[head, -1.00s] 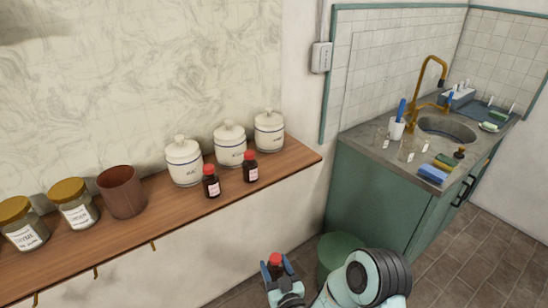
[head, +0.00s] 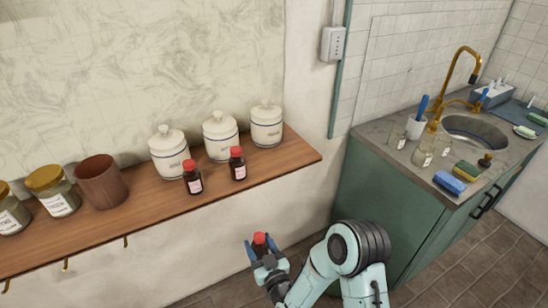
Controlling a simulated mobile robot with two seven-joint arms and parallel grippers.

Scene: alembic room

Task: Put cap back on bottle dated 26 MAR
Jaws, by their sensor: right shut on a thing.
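Two small dark brown bottles with red tops and pale labels stand upright on the wooden shelf, a left one (head: 193,180) and a right one (head: 238,166). Their label dates are too small to read. My right gripper (head: 261,247) is shut on a small red-topped thing (head: 260,239) between its blue fingers, in front of and below the shelf edge. I cannot tell whether it is a loose cap or the top of another bottle. My left gripper is not in view.
Three white lidded jars (head: 219,137) stand behind the bottles on the shelf (head: 140,219). A brown cup (head: 100,182) and glass jars (head: 53,191) stand to the left. The shelf's right end is bare. A green sink cabinet (head: 385,205) stands at right.

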